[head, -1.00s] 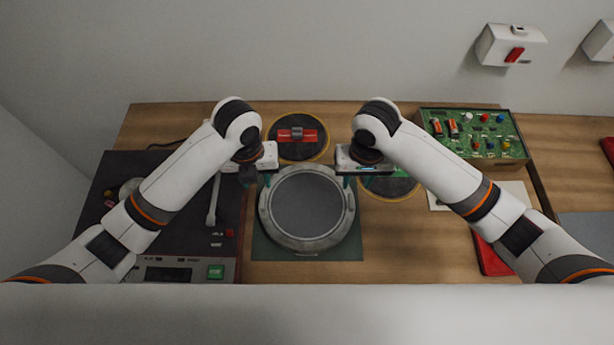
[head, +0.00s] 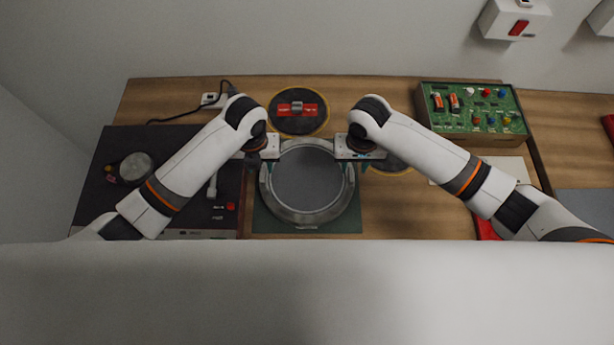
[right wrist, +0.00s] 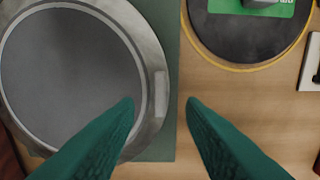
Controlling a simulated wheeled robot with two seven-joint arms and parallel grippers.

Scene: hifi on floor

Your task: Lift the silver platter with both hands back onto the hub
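The silver platter (head: 307,213) has a dark grey face and lies on a green mat (head: 345,226) in the middle of the table; it also fills the left of the right wrist view (right wrist: 156,45). My left gripper (head: 268,168) is at the platter's upper left rim; whether it touches cannot be told. My right gripper (head: 353,170) is at the upper right rim. In the right wrist view its green fingers (right wrist: 160,103) are spread, one over the platter's rim, one over the wood, with nothing held.
A black disc with a red label (head: 298,124) lies behind the platter. Another dark disc (right wrist: 243,35) lies to its right, partly under my right arm. A green circuit board box (head: 472,110) stands at the back right. A cable (head: 180,117) runs at the back left.

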